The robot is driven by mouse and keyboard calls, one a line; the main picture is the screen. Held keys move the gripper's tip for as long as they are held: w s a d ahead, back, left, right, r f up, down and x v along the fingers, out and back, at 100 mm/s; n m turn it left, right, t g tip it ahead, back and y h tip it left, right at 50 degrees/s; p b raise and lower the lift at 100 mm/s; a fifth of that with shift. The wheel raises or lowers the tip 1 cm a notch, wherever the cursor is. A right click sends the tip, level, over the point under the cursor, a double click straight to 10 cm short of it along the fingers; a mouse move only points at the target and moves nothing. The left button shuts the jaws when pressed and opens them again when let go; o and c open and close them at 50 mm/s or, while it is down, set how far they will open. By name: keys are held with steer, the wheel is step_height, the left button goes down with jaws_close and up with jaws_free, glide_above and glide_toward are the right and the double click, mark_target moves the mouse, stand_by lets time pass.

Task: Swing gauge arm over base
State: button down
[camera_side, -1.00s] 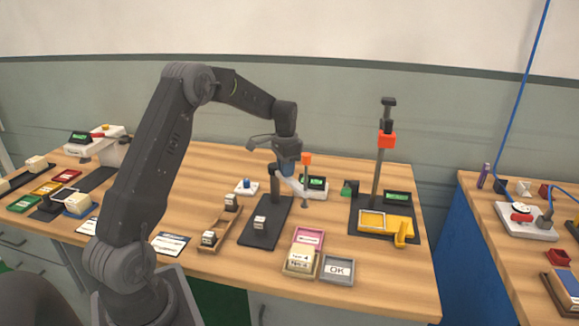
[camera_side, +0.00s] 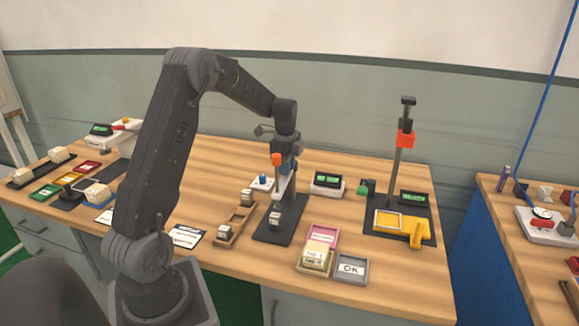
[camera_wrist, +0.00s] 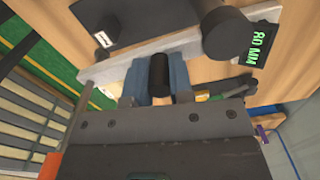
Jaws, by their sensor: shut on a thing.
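The gauge stands on a black base plate (camera_side: 268,236). A small pale block with a dark side (camera_side: 274,220) sits on the plate below that end. My gripper (camera_wrist: 158,88) has blue fingers shut on a black cylindrical peg (camera_wrist: 159,70) on the gauge arm, which crosses the wrist view as a pale bar (camera_wrist: 107,70). The post's round dark top (camera_wrist: 228,32) is beside it. My wrist partly hides the post in the side view.
A display box (camera_side: 327,182) stands right of the plate. A wooden tray with blocks (camera_side: 226,237) is at the left, and pink and grey trays (camera_side: 351,282) are at the front right. A second tall stand (camera_side: 396,165) is farther right.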

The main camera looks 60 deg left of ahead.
steer(key=shift+s+a+m, duration=0.15)
steer(key=shift+m, duration=0.25)
steer(key=c, duration=1)
jaws_free()
step_height(320, 180, up, 14)
steer(key=shift+f, duration=0.1)
steer(key=s+d+r+n+t, duration=0.2)
steer(key=s+d+r+n, duration=0.3)
steer(key=d, duration=0.7)
steer(key=s+d+n+t, duration=0.25)
steer(key=s+d, duration=0.45)
steer(key=d, duration=0.6)
steer(key=s+d+f+n, duration=0.1)
steer(key=s, duration=0.1)
steer(key=s+d+f+n, duration=0.1)
steer(key=s+d, duration=0.1)
steer(key=s, duration=0.1)
steer(key=s+d+f+n+t, duration=0.1)
steer(key=s+d+f+n, duration=0.1)
steer(key=s, duration=0.1)
steer(key=shift+s, duration=0.15)
